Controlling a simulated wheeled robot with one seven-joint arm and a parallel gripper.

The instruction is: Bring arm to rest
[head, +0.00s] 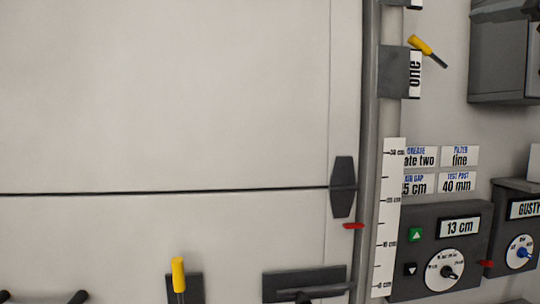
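My gripper and arm are not visible in the head view, so their pose and whether the gripper is open or shut cannot be seen. The view is filled by a pale upright panel (150,100) with a dark horizontal line (150,193) across it. A dark grey tapered piece (343,187) sits at the right end of that line.
A white scale (388,220) stands right of the panel, with a red pointer (353,226) beside it. A grey control box (400,240) reads "13 cm". Yellow-handled levers show at upper right (420,45) and bottom (178,275). A "GUSTY" box (502,260) is far right.

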